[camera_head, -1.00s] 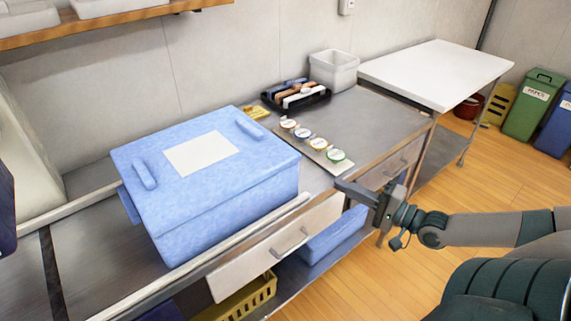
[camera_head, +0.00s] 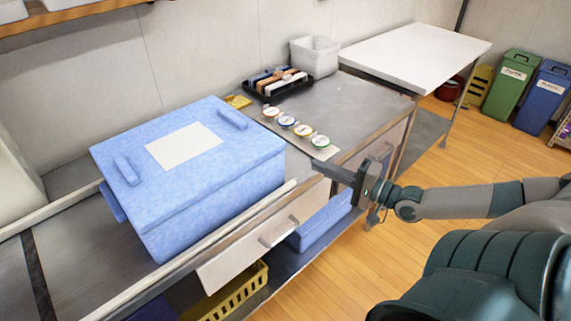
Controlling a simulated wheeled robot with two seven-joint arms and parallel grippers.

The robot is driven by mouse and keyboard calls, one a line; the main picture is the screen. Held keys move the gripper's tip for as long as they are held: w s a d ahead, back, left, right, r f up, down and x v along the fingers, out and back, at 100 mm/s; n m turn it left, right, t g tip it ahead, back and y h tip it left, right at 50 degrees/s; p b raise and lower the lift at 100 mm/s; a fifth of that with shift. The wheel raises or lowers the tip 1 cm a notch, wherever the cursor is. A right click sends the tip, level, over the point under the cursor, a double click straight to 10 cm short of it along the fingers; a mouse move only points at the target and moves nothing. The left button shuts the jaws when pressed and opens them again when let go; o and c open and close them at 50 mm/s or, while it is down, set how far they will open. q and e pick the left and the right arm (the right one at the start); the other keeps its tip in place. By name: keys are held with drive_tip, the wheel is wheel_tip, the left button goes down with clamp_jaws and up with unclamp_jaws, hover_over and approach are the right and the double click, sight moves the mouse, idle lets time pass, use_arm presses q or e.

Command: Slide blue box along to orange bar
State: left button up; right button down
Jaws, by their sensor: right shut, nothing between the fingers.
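A large light-blue box (camera_head: 205,190) with a lid, two raised handles and a blank white label (camera_head: 183,146) sits on the steel counter at the left. My right gripper (camera_head: 318,169) is shut and empty. It is just right of the box, by the counter's front edge, with a gap to the box in the picture. I cannot make out a clear orange bar; a small yellow item (camera_head: 238,101) lies behind the box, partly hidden by it. My left gripper is not in view.
Several small round-lidded cups (camera_head: 303,131) stand on a strip right of the box. A black tray (camera_head: 277,90) of items and a white bin (camera_head: 314,56) stand behind. A rail (camera_head: 205,246) runs along the box's front. The counter's right part is clear.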

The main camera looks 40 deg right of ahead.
sight(285, 164)
drive_tip(key=shift+b+x, duration=0.35)
drive_tip(key=shift+x, duration=3.9)
drive_tip(key=shift+s+a+r+p, duration=0.1)
drive_tip(key=shift+s+a+p, duration=0.1)
drive_tip(key=shift+a+p, duration=0.65)
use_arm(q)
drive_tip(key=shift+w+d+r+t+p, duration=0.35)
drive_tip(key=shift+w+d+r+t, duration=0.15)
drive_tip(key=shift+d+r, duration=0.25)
use_arm(e)
drive_tip(key=shift+a, duration=1.15)
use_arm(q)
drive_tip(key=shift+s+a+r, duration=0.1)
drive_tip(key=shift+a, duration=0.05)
use_arm(e)
drive_tip(key=shift+s+a, duration=0.1)
drive_tip(key=shift+s, duration=0.05)
